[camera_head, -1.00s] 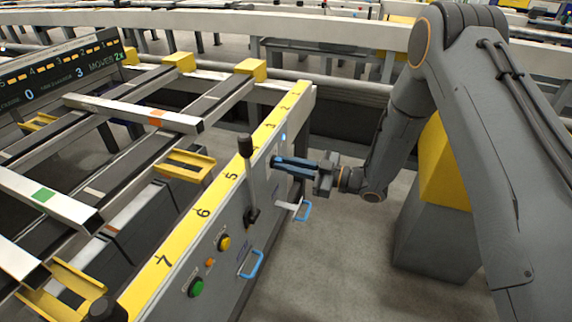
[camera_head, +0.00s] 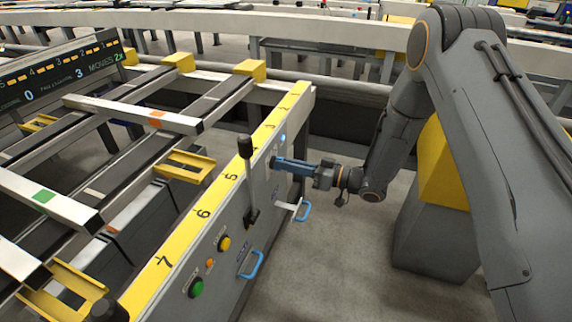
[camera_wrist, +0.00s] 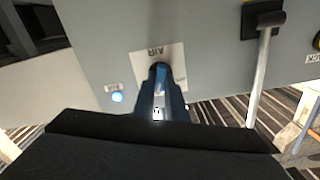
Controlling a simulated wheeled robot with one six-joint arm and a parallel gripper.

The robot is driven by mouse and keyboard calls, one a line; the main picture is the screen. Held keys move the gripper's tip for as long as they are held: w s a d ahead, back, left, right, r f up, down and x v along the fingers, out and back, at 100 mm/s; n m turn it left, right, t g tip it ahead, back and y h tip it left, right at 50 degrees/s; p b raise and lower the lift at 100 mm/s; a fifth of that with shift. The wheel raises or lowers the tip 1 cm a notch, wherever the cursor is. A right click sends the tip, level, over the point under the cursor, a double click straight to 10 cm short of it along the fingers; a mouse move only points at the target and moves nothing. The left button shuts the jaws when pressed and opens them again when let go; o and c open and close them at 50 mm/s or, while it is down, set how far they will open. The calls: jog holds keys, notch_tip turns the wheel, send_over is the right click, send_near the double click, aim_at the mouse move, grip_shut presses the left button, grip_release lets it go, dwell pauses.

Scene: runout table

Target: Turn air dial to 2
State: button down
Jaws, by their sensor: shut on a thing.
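The air dial (camera_wrist: 158,69) is a small dark knob on a pale plate marked AIR (camera_wrist: 176,52), on the grey side panel of the runout table. My gripper (camera_head: 275,162) reaches the panel from the right in the head view. Its blue fingers (camera_wrist: 160,92) are shut on the dial in the wrist view and cover most of it. The dial's pointer and any numbers around it are hidden or too small to read, so I cannot tell its setting.
A black-knobbed lever (camera_head: 247,170) stands left of my gripper. A blue handle (camera_head: 303,210) sits below it. A lit blue lamp (camera_wrist: 117,96) is near the dial. Yellow (camera_head: 224,243) and green (camera_head: 196,287) buttons are farther along the panel.

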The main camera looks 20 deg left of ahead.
dwell(0.4)
jog(key=c, duration=1.8)
grip_release()
jog(key=d, duration=0.8)
jog(key=shift+s+b, duration=0.25)
jog(key=shift+b, duration=0.1)
